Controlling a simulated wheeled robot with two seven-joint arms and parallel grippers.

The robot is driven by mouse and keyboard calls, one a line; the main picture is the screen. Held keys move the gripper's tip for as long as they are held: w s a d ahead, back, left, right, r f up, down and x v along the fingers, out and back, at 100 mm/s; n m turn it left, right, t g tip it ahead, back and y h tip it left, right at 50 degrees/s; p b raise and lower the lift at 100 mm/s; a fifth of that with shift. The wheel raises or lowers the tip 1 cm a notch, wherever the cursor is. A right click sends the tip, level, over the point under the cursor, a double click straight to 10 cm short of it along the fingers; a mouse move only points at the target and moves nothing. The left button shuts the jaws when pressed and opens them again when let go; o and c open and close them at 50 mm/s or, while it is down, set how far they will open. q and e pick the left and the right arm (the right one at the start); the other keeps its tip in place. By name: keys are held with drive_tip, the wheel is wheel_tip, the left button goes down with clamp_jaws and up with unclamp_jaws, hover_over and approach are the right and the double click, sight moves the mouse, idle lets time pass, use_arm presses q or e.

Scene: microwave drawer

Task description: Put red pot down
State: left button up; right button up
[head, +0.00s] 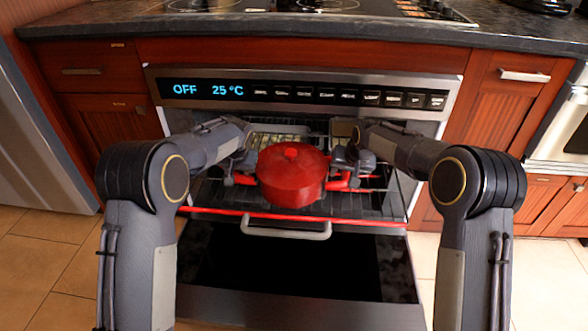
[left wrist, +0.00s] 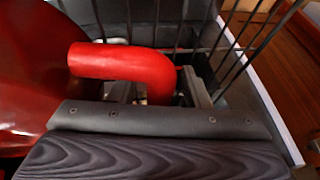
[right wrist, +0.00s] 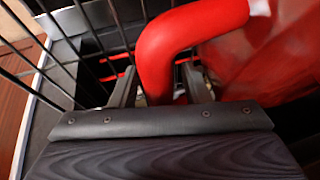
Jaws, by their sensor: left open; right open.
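The red pot (head: 291,178), with its lid on, is upright at the wire rack of the open oven drawer. My right gripper (head: 350,160) is at the pot's right handle; in the right wrist view its open fingers (right wrist: 160,92) stand on either side of the red handle (right wrist: 175,45). My left gripper (head: 240,165) is at the pot's left side; in the left wrist view its open fingers (left wrist: 160,92) stand around the end of the other red handle (left wrist: 125,62). The pot's underside is hidden, so its contact with the rack cannot be seen.
The wire rack (head: 230,200) has a red front edge, with a grey handle (head: 286,232) below. The oven control panel (head: 300,92) reads OFF and 25 °C above the opening. Wooden cabinets (head: 510,105) flank it, under a dark countertop.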

use_arm(q)
drive_tip(key=shift+r, duration=0.1)
drive_tip(key=v, duration=1.1)
drive_tip(key=shift+s+r, duration=0.15)
drive_tip(key=shift+r, duration=0.15)
use_arm(e)
drive_tip(key=shift+r, duration=0.25)
drive_tip(key=v, duration=1.1)
drive_tip(key=shift+s+r, duration=0.2)
drive_tip(key=shift+d, duration=0.1)
